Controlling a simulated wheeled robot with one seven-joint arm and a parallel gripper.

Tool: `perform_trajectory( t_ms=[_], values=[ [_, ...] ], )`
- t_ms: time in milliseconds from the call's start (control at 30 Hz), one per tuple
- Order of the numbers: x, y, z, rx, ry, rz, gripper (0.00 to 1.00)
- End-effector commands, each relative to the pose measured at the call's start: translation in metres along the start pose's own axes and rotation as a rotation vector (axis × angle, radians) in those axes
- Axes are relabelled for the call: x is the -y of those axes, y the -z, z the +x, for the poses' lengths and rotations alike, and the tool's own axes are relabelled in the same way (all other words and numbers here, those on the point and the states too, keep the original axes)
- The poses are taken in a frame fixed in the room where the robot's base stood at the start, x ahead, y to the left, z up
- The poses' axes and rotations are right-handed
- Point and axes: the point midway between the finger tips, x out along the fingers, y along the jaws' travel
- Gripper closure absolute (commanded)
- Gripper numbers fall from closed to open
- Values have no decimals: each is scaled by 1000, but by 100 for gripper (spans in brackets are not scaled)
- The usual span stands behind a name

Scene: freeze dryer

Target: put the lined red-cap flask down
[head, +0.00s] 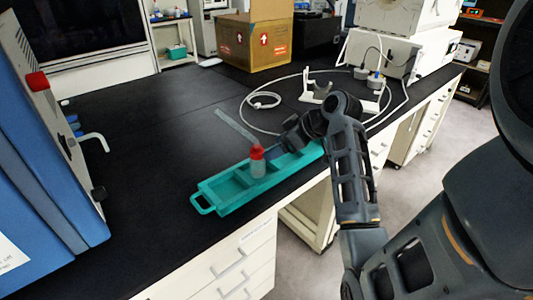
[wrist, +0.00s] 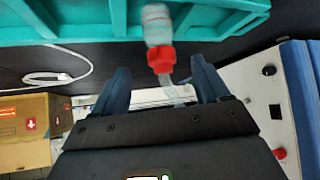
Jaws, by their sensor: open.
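The red-cap flask (head: 257,164) stands upright in a compartment of the teal tray (head: 212,187) on the black bench. In the wrist view, the flask (wrist: 157,27) shows with its red cap towards my gripper, against the teal tray (wrist: 215,20). My gripper (head: 273,151) is just to the right of the flask in the head view, partly hidden by my arm. In the wrist view, my gripper (wrist: 162,80) has its two blue fingers wide apart. The cap is in line with the gap between them, and neither finger touches it.
A blue machine (head: 45,150) with a red knob (head: 37,81) stands at the left. A cardboard box (head: 254,40) is at the back. A white cable (head: 262,101) and a white stand (head: 318,90) lie beyond the tray. The bench left of the tray is clear.

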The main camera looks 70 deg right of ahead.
Motion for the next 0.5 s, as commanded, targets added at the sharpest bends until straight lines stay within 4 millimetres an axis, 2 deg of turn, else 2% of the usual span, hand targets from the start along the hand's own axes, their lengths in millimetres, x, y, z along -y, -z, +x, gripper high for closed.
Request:
perform_trajectory(
  t_ms=[100,200,500],
  values=[
    [-1,0,-19,-1,-3,0,25],
    [0,1,-28,-1,-2,0,25],
    [2,0,-33,-1,0,3,25]
  ],
)
